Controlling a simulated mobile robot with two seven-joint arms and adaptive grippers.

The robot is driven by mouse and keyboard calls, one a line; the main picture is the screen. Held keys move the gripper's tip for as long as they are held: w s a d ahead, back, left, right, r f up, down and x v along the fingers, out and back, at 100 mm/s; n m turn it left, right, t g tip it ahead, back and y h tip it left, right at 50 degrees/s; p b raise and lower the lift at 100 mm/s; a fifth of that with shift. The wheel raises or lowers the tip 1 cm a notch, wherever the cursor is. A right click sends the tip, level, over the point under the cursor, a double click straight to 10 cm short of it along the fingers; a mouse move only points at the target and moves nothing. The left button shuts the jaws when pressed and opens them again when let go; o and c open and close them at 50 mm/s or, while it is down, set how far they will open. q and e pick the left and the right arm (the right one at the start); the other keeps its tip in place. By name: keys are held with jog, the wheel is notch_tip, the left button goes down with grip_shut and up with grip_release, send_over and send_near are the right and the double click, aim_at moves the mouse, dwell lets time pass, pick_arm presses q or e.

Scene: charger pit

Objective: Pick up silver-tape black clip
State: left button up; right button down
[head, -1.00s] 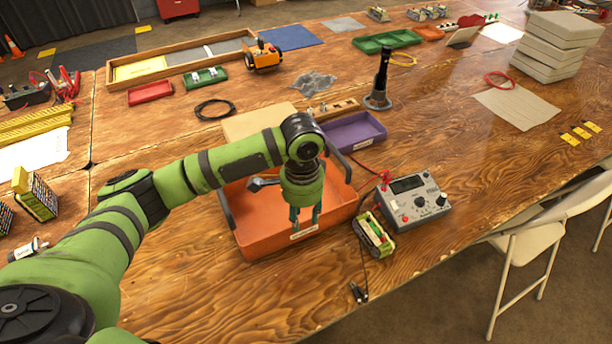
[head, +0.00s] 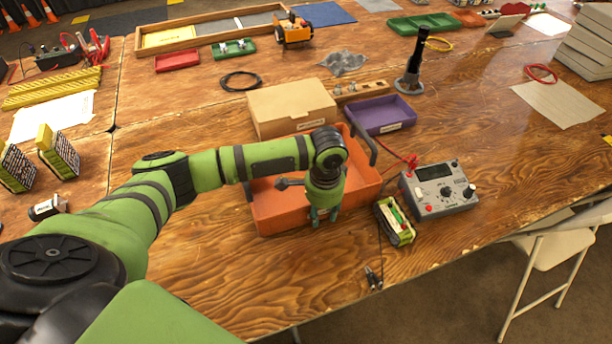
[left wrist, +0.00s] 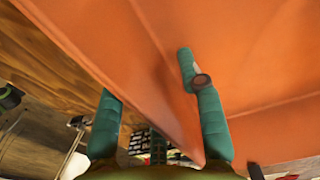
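Two small dark clip-like pieces (head: 373,278) lie on the wooden table, near its front edge, at the end of a thin dark lead. They are too small for me to make out silver tape. My left gripper (head: 324,217) is at the front wall of the orange bin (head: 277,217), up and left of the clips and apart from them. My right gripper is not in view.
A green-and-black battery-like pack (head: 394,222) and a grey meter (head: 440,190) stand right of the bin. A cardboard box (head: 290,106) and a purple tray (head: 379,115) are behind it. A white chair (head: 548,247) is beyond the front edge. Table around the clips is mostly clear.

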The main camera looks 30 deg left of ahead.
pick_arm(q)
jog(key=shift+r, duration=0.1)
grip_shut()
